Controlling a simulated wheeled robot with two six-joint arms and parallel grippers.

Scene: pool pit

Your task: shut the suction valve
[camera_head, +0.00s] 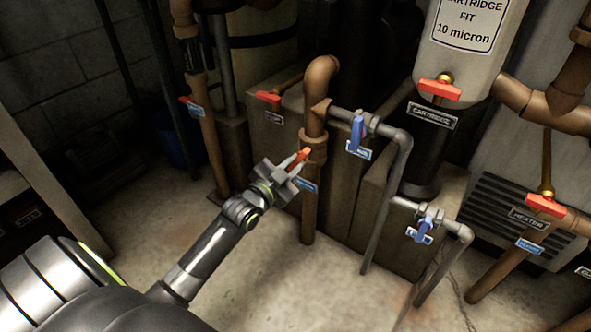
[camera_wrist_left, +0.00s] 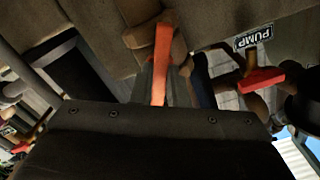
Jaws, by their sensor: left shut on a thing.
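My left gripper (camera_head: 293,163) is shut on an orange-red valve handle (camera_head: 303,154) on a brown vertical pipe (camera_head: 311,215). In the left wrist view the handle (camera_wrist_left: 162,50) stands up between the fingers, its lower part hidden by them. A small blue label (camera_head: 306,186) sits on the pipe just below the handle; its words are too small to read, so I cannot confirm it names the suction valve. The valve body is largely hidden. My right gripper is not in view.
Blue-handled valves (camera_head: 357,132) on grey pipes stand close to the right. Other red handles are at the back (camera_head: 268,97), by the cartridge tank (camera_head: 440,89) and by the heater label (camera_head: 545,205). A PUMP label (camera_wrist_left: 253,39) shows in the wrist view. Floor in front is clear.

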